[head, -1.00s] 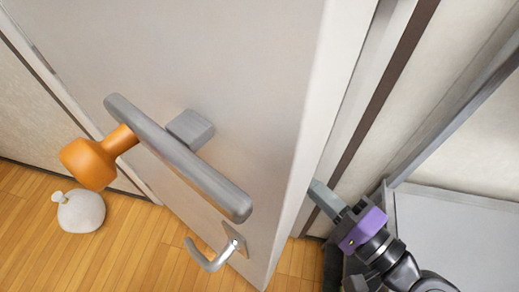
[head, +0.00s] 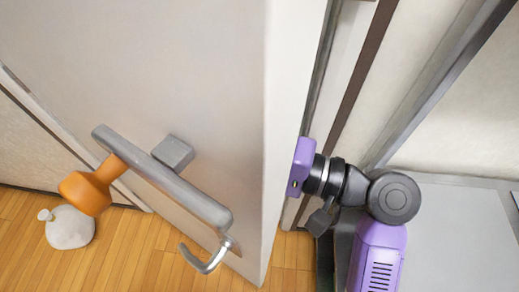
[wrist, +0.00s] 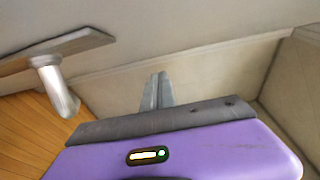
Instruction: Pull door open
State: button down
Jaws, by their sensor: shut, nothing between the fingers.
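The white door (head: 215,60) stands ajar in the head view, its edge facing me. A grey curved lever handle (head: 207,262) is low on its near face. My purple gripper body (head: 301,167) is at the right side of the door edge, and its fingers are hidden behind the door there. In the wrist view my gripper (wrist: 160,76) is shut and empty, with its fingers pointing at a pale wall. I cannot tell whether it touches the door.
The wall and dark frame strip (head: 365,75) are close on the right.

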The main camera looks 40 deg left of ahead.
jog(key=shift+s+a+p, duration=0.2)
jog(key=shift+s+p, duration=0.4)
jog(key=shift+s, duration=1.55)
